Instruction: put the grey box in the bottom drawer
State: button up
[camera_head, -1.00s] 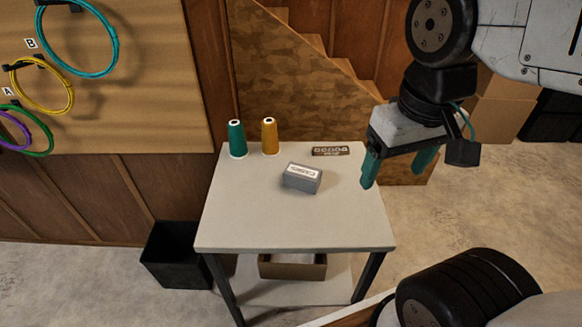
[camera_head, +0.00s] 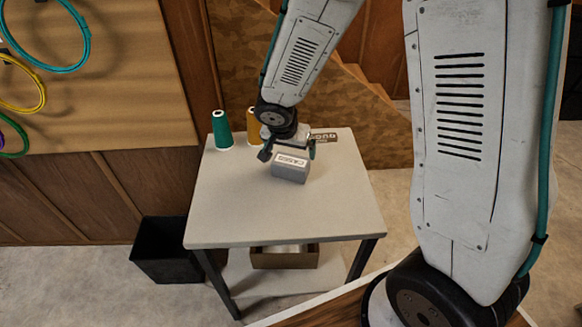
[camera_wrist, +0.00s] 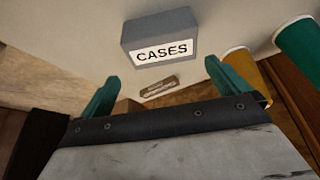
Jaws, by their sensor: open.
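The grey box (camera_head: 290,172), with a white label reading "CASES", sits on top of the small table (camera_head: 230,215). It also shows in the wrist view (camera_wrist: 160,24), label facing the camera. My gripper (camera_head: 291,150) is open and is right by the box, on its far side in the head view. In the wrist view my open gripper (camera_wrist: 161,72) has its two teal fingers spread, with the box just beyond the tips and not between them. Whether anything touches the box I cannot tell. No drawer is in view.
A teal spool (camera_head: 222,130) and an orange spool (camera_head: 252,128) stand at the table's back left, the orange one partly hidden by my arm. A small brown sign (camera_head: 325,137) lies at the back. A black bin (camera_head: 165,250) and an open carton (camera_head: 284,258) are below. The table's front is clear.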

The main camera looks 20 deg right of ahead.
aim_at(291, 161)
jog(key=f, duration=0.1)
jog(key=w+f, duration=0.1)
jog(key=f, duration=0.1)
jog(key=shift+f, duration=0.1)
jog(key=shift+s+x, duration=0.2)
jog(key=shift+x, duration=2.6)
jog(key=c, duration=0.7)
